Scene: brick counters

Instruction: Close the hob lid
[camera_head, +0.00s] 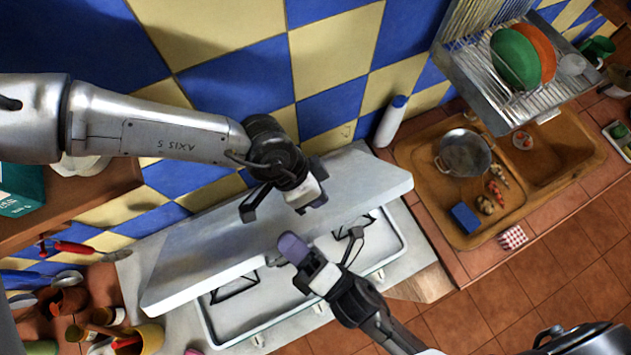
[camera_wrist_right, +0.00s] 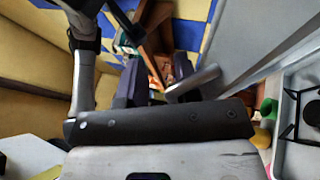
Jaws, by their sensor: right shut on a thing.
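The hob lid (camera_head: 210,250) is a pale grey slab, tilted partway over the white hob (camera_head: 385,245) in the head view. Its front edge is above the pan supports, so part of the hob is hidden. My right gripper (camera_head: 292,250) is at the middle of the lid's front edge, shut on its small handle (camera_head: 273,261). In the right wrist view the handle (camera_wrist_right: 195,84) shows at the fingers, beside the lid (camera_wrist_right: 255,35). My left gripper (camera_head: 283,207) is over the lid's upper face, its fingers apart and empty; whether it touches the lid is unclear.
A white bottle (camera_head: 391,121) stands behind the lid's right end. To the right are a sink (camera_head: 425,160) with a pot (camera_head: 463,152) and a dish rack (camera_head: 480,95) above. Cups and utensils (camera_head: 140,338) crowd the counter at lower left.

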